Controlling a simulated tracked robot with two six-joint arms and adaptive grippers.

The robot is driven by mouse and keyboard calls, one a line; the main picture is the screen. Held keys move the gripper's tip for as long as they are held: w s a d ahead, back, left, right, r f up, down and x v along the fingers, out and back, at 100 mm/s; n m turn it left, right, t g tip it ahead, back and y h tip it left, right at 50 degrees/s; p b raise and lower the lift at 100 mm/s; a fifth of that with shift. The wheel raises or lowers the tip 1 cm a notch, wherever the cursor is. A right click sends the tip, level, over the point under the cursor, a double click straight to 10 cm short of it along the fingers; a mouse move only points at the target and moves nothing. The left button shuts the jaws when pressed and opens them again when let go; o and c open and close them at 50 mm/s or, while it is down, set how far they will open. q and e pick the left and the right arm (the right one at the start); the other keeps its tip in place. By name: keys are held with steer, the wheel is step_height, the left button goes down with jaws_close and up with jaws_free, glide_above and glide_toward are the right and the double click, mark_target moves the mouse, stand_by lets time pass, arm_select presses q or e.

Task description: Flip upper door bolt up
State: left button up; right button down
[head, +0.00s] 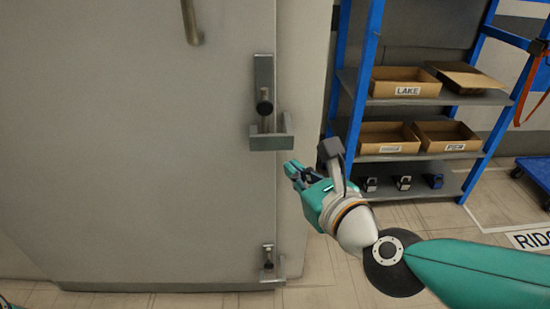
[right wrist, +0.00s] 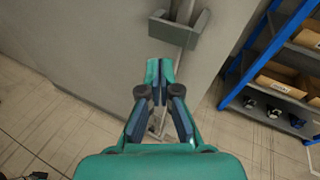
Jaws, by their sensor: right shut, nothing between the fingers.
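The upper door bolt (head: 264,108) is a grey metal plate with a dark round knob, near the right edge of the large grey door (head: 130,150). Its lower end sits in a bracket (head: 271,142) that spans the door edge. The bracket also shows at the top of the right wrist view (right wrist: 180,37). My right gripper (head: 290,171) is shut and empty, below and slightly right of the bracket, apart from it. The right wrist view shows its fingertips together (right wrist: 158,66).
A lower bolt (head: 268,262) sits near the door's bottom edge. A door handle (head: 191,22) is at the top. A blue-framed shelf (head: 357,100) with cardboard boxes (head: 398,84) stands to the right. The floor (head: 400,222) before the shelf is clear.

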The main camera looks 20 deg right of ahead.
arm_select(q)
steer(key=shift+f, duration=0.55)
arm_select(e)
steer(key=shift+s+d+r+m+t, duration=0.25)
steer(key=shift+s+r+m+t, duration=0.2)
steer(key=shift+m, duration=0.35)
arm_select(q)
steer(key=shift+r, duration=0.15)
arm_select(e)
steer(key=w+a+r, duration=0.1)
steer(key=w+r, duration=0.1)
steer(key=w, duration=0.9)
steer(key=shift+w+a, duration=0.15)
steer(key=shift+w, duration=0.05)
steer(key=shift+r, duration=0.1)
